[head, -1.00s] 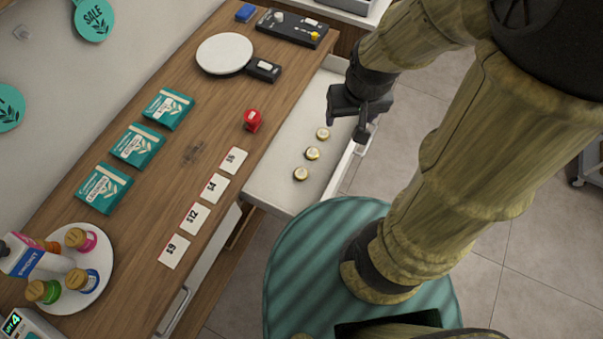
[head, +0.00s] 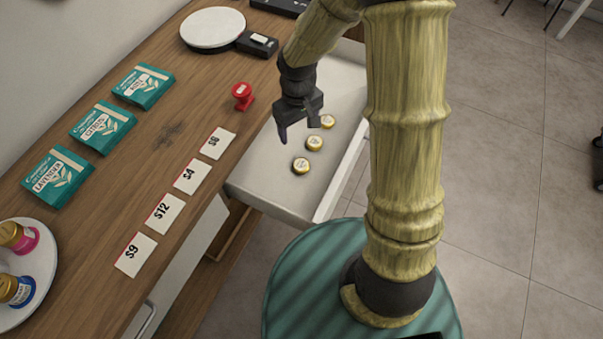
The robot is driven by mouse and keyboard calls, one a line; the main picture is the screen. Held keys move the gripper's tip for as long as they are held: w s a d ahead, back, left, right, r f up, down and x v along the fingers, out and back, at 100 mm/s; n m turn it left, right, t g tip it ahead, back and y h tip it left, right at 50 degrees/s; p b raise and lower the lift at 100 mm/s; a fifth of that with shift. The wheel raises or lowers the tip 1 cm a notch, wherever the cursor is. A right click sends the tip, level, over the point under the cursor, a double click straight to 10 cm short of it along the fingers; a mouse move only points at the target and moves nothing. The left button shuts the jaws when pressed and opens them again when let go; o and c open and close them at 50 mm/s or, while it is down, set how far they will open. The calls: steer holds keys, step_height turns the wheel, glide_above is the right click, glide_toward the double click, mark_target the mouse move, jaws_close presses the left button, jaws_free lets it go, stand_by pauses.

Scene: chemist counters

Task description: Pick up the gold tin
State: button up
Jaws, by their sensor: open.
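Several small round tins with gold sides and pale lids lie in a row in the open white drawer (head: 262,180). The nearest gold tin (head: 301,165) lies toward the drawer's front left. The middle gold tin (head: 315,143) is behind it, and the far gold tin (head: 327,121) is beside my gripper in the picture. The lid markings are too small to read. My gripper (head: 298,134) is open and empty, pointing down over the drawer, left of the far tin. I cannot tell its exact height above the tins.
The wooden counter (head: 165,130) left of the drawer holds price cards (head: 163,214), a red stamp (head: 242,96), teal boxes (head: 103,126), a white round scale (head: 212,28) and a white turntable with jars (head: 40,262). The drawer's front wall (head: 342,168) rises right of the tins.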

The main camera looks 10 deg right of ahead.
steer(key=shift+f, duration=0.1)
glide_above(301, 165)
steer(key=f, duration=0.8)
steer(key=f+b, duration=0.1)
steer(key=f, duration=0.3)
steer(key=shift+s+a, duration=0.1)
steer(key=shift+a, duration=0.2)
steer(key=shift+f, duration=0.1)
steer(key=shift+w+d+f, duration=0.1)
steer(key=shift+d+f, duration=0.1)
steer(key=shift+f, duration=1.1)
steer(key=shift+w+d+f, duration=0.1)
steer(key=shift+d+f, duration=0.05)
steer(key=shift+f, duration=1.15)
steer(key=c, duration=1.1)
